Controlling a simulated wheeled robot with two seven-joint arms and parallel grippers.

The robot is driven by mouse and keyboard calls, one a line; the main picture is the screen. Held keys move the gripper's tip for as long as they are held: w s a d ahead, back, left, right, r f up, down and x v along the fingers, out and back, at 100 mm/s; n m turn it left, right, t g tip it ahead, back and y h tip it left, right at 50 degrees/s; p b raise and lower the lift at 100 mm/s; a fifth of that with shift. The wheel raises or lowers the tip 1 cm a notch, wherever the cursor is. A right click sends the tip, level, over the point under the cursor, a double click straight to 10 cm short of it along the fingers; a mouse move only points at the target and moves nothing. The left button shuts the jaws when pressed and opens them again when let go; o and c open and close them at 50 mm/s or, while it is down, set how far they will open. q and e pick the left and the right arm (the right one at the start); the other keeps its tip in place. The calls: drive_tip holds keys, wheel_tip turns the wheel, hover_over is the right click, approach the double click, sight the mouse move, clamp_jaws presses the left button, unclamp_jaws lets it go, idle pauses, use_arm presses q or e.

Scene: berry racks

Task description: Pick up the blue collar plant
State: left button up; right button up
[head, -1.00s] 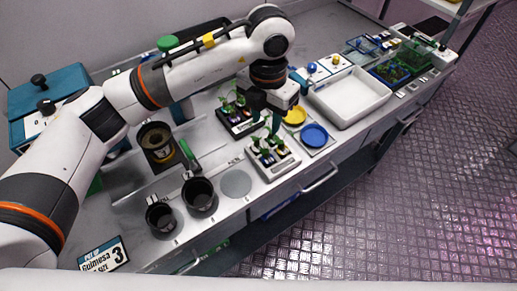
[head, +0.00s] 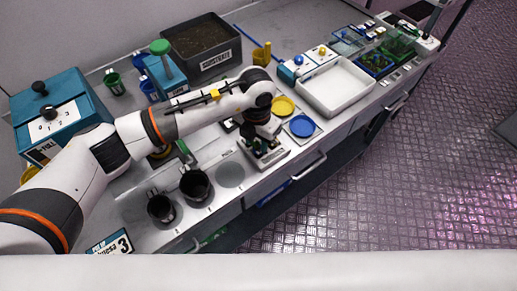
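The white plant rack (head: 272,161) stands near the counter's front edge, with small green plants in it mostly covered by my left wrist. My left gripper (head: 257,137) points down from the wrist, right over the rack and among its plants. Its fingertips are hidden or too small to make out, so I cannot tell whether it is open or shut on a plant. No blue collar can be made out on the plants from here. My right gripper is not in view.
A blue disc (head: 302,126) and a yellow disc (head: 283,106) lie right of the rack, before an empty white tray (head: 336,88). A dark substrate bin (head: 226,59) stands behind my arm.

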use_arm(q)
drive_tip(key=c, duration=0.8)
clamp_jaws()
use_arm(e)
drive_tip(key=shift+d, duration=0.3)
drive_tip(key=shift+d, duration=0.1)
use_arm(q)
drive_tip(key=shift+r, duration=0.15)
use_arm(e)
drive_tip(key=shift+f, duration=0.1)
